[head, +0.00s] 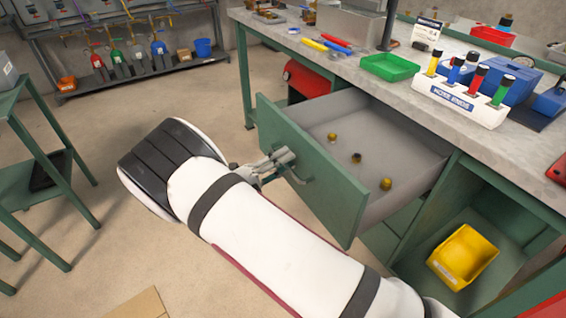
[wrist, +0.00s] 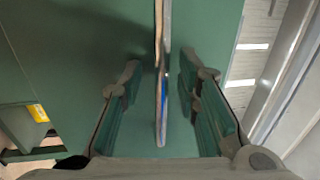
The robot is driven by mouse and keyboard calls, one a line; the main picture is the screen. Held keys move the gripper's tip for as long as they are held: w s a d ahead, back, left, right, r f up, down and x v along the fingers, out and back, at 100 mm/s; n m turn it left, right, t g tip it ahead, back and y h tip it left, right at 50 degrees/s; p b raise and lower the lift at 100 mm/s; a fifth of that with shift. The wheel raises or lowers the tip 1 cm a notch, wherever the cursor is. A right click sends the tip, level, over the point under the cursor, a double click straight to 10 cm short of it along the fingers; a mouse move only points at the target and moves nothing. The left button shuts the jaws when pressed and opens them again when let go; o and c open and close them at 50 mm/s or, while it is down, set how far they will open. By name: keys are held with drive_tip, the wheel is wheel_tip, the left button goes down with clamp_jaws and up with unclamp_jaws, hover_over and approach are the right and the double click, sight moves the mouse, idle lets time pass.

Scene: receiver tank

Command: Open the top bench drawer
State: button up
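The top bench drawer (head: 395,140) is pulled well out from under the bench, and its grey inside shows several small brass-coloured round pieces. Its green front panel (head: 318,180) faces my arm and also fills much of the wrist view (wrist: 75,50). The drawer handle (wrist: 162,85) is a thin bar running up the middle of the wrist view. My gripper (head: 283,165) is at the handle on the drawer front. In the wrist view my gripper (wrist: 160,80) is open, with one finger on each side of the bar and a gap on both sides.
The bench top (head: 460,130) holds a green tray (head: 390,67), screwdrivers and a white rack (head: 460,101) of coloured-sleeved tools. A yellow bin (head: 462,256) sits in the open bay below. A green stand (head: 30,180) is at left. Floor between is clear.

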drive_tip(key=v, duration=1.2)
idle(0.3)
